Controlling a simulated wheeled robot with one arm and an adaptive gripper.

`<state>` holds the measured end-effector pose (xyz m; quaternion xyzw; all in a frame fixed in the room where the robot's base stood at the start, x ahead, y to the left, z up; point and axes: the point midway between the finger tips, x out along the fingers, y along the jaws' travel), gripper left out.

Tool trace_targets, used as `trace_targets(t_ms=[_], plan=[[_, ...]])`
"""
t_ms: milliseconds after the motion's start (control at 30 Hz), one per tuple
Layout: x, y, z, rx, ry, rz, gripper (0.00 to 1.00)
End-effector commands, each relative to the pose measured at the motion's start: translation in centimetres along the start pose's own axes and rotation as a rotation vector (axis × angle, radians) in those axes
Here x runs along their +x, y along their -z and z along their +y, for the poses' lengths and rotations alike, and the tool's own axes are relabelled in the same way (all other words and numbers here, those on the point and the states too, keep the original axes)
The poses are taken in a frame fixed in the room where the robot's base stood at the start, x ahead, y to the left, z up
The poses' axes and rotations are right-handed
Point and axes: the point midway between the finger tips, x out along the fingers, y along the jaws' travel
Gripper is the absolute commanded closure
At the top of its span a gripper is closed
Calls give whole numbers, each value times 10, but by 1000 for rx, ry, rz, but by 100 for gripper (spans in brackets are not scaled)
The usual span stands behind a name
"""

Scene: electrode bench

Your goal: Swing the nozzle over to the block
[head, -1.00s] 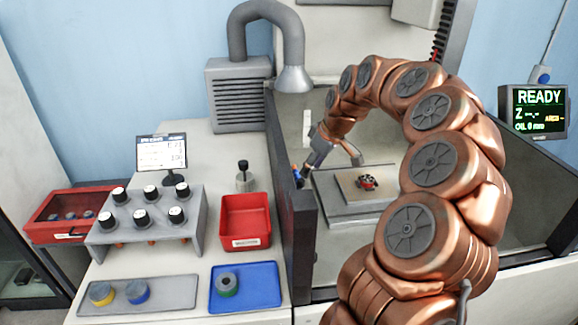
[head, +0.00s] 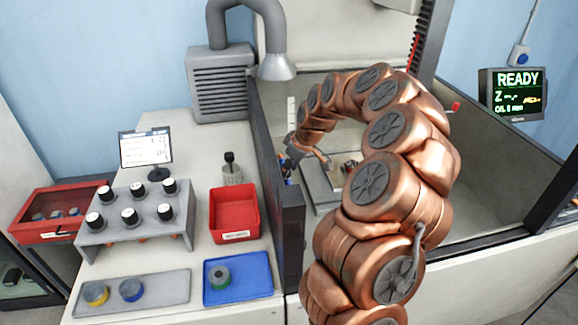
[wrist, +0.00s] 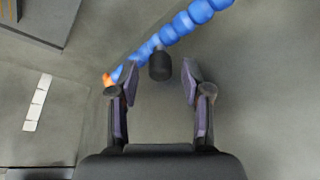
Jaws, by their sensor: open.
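In the wrist view, the nozzle is a blue segmented hose (wrist: 182,24) running diagonally from the top right to an orange tip (wrist: 107,79) at the left finger. A short black knob (wrist: 160,66) on the hose lies between my gripper's fingertips (wrist: 159,82), with gaps on both sides. My gripper is open, its fingers either side of the knob. In the head view my gripper (head: 289,162) is by the tank's left wall, with a bit of blue hose below it. A small red and black thing (head: 349,167) on the work plate is partly hidden by my arm; I cannot tell the block clearly.
The tank's dark left wall (head: 290,220) stands close to my gripper. A grey fume hood (head: 277,66) hangs above. Left of the tank are a red bin (head: 234,213), a blue tray (head: 240,284) and a knob rack (head: 140,215). A screen (head: 513,92) reads READY.

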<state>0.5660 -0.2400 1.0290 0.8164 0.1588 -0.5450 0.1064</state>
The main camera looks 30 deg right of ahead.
Motion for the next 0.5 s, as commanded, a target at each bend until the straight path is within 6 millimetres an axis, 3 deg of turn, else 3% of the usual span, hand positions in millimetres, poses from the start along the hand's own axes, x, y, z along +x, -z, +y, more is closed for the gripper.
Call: trace_targets(t_ms=[167,500], plan=[[0,0,0,-1,0,0,52],[0,0,-1,-1,1,0,87]])
